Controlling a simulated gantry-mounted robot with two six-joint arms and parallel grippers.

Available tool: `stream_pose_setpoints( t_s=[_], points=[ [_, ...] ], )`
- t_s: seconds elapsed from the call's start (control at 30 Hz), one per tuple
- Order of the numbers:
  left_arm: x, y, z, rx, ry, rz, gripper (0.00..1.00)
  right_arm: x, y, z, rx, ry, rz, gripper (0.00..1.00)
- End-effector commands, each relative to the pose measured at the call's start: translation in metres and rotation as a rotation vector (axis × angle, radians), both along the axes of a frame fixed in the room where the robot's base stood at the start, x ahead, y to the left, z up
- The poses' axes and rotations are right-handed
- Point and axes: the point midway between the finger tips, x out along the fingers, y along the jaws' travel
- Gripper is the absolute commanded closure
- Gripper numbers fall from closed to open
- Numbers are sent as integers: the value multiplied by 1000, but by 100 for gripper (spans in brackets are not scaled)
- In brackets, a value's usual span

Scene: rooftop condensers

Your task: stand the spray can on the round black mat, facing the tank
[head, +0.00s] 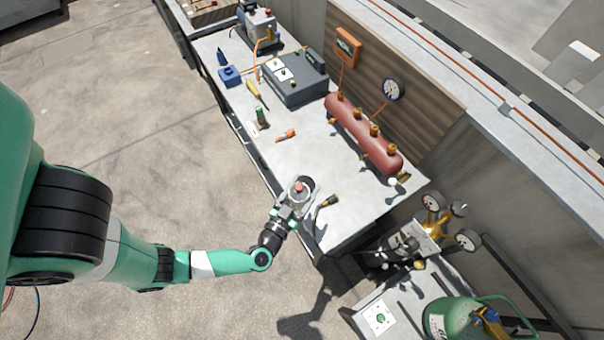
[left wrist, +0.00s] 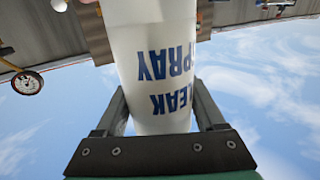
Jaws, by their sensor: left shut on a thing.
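The spray can (head: 299,188), pale with a reddish top, is in my left gripper (head: 295,199) at the bench's near end. In the left wrist view the can (left wrist: 158,60) fills the middle between both fingers, its blue LEAK SPRAY lettering upside down and turned toward my wrist. The round black mat (head: 308,181) shows partly behind the can, which hides the rest. I cannot tell whether the can touches the mat. The red tank (head: 362,135) lies horizontally on the bench, up and right of the can. My right gripper is out of view.
A black-and-yellow tool (head: 328,201) lies just right of the can on the bench (head: 333,173). An orange-handled tool (head: 286,135) and a green-topped item (head: 262,117) lie farther back. A gauge manifold (head: 432,232) and a green cylinder (head: 452,319) stand at lower right.

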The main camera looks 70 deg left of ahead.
Motion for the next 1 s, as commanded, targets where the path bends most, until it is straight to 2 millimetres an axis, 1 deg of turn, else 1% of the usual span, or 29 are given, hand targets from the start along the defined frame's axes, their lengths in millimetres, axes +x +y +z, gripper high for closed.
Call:
stream_pose_setpoints(
  t_s=[0.07,0.17,0.27,0.3,0.37,0.57,0.6,0.7,0.73,0.83,1.0],
  points=[
    [1,-3,1,1,-2,-8,100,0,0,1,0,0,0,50],
    [3,1,-2,0,-2,-6,100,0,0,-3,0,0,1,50],
    [7,13,-9,2,-2,1,100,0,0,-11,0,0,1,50],
    [10,20,-14,1,-2,3,100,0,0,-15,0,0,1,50],
    [17,34,-22,1,-3,5,100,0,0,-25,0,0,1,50],
    [42,84,-51,3,-4,5,100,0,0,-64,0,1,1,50],
    [45,90,-65,2,-1,1,100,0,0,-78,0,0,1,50],
    [53,104,-83,3,-1,-2,100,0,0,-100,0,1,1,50],
    [55,107,-87,2,-1,-2,100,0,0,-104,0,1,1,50],
    [59,114,-92,2,-1,-5,100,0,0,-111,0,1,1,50],
    [61,117,-90,2,-1,-6,100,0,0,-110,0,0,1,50]
  ],
)
